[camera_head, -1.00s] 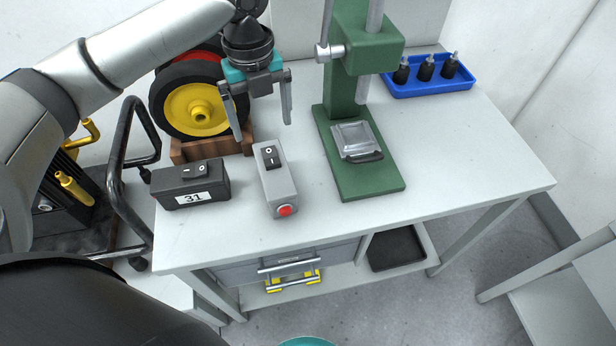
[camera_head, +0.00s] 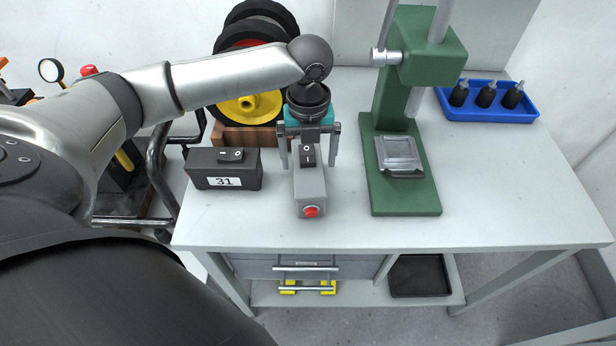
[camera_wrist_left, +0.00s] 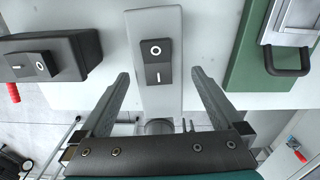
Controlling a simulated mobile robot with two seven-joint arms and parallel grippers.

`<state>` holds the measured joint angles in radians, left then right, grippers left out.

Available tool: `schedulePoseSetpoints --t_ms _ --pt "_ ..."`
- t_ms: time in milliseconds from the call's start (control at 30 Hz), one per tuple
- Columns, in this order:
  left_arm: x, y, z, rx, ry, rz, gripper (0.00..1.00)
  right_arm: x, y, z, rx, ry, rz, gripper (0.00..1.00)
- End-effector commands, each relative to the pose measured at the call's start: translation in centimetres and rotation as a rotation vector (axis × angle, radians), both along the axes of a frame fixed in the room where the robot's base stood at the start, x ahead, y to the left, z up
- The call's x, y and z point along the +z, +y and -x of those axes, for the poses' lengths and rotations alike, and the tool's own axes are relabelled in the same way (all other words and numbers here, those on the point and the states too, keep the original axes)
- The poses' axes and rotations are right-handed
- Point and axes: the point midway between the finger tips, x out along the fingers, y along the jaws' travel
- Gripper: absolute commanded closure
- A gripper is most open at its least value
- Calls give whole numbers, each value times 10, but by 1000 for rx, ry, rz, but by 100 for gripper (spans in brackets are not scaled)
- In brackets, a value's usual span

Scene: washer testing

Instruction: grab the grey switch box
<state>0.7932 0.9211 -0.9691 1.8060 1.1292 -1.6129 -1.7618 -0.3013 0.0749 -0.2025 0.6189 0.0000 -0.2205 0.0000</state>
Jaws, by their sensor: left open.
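The grey switch box (camera_head: 311,189) stands on the white table, with a black rocker switch on its top and a red button on its front end. My left gripper (camera_head: 309,162) is open, with one finger on each side of the box's far part near the rocker. In the left wrist view the grey switch box (camera_wrist_left: 157,95) lies between the two open fingers (camera_wrist_left: 160,85), with a gap on both sides. Whether the fingertips are beside the box or still above it is hard to tell. My right gripper is not in view.
A black switch box (camera_head: 222,172) labelled 31 stands close on the left. A green press (camera_head: 403,200) stands to the right. Wheels (camera_head: 248,103) on a wooden stand are behind. A blue tray (camera_head: 490,114) is at the back right. The right tabletop is clear.

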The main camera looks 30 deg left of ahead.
Motion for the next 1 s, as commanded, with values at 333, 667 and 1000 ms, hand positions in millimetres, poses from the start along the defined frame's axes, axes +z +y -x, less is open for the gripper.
schedulePoseSetpoints --t_ms 333,667,1000 --pt "-48 0 3 0 4 0 0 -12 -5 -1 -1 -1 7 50" --pt "-49 1 2 -1 1 -1 11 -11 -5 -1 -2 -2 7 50" --pt "-48 1 2 0 1 -2 50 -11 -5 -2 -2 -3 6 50"
